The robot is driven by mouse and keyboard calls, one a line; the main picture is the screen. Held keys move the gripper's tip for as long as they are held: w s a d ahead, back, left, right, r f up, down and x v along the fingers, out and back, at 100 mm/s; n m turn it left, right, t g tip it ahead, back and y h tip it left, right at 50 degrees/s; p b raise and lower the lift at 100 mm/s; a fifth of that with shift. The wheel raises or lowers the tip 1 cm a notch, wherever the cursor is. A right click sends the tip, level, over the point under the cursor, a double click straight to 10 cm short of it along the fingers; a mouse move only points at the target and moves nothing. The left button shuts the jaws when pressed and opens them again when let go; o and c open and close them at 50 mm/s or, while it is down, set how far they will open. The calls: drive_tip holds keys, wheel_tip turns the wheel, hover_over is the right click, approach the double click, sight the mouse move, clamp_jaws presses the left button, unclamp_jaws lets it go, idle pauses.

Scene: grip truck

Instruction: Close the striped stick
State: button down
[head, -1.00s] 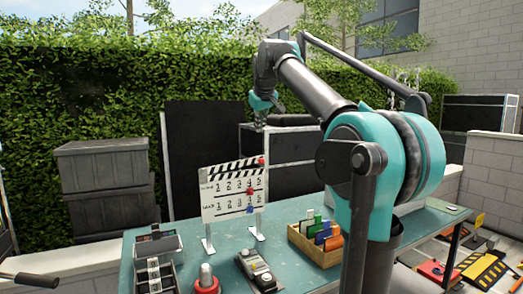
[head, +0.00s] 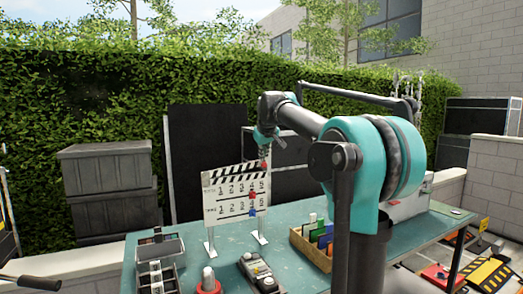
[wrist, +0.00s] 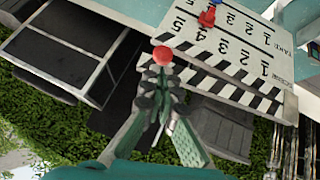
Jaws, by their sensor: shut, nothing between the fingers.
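The clapperboard (head: 232,202) stands upright on two metal feet on the teal table. Its black-and-white striped stick (head: 228,175) runs along the top edge, with a red ball at the right end. In the wrist view the striped stick (wrist: 225,88) and red ball (wrist: 162,55) are close in front of my gripper (wrist: 160,72). My gripper is shut and empty, with its tips beside or just over the ball; I cannot tell if they touch. In the head view my gripper (head: 265,148) is just above the board's right end.
On the table (head: 190,250) are a wooden box of coloured cards (head: 312,250), a grey handheld device (head: 258,270), a red-based knob (head: 208,280) and a black tray (head: 158,275). Dark cases and a hedge stand behind. The air above the board is free.

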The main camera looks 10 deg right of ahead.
sight(264, 163)
drive_tip(key=shift+f, duration=0.2)
drive_tip(key=shift+w+d+f, duration=0.1)
drive_tip(key=shift+d+f, duration=0.1)
drive_tip(key=shift+f, duration=0.5)
drive_tip(key=shift+d+f, duration=0.15)
drive_tip(key=shift+f, duration=0.55)
drive_tip(key=shift+r, duration=0.1)
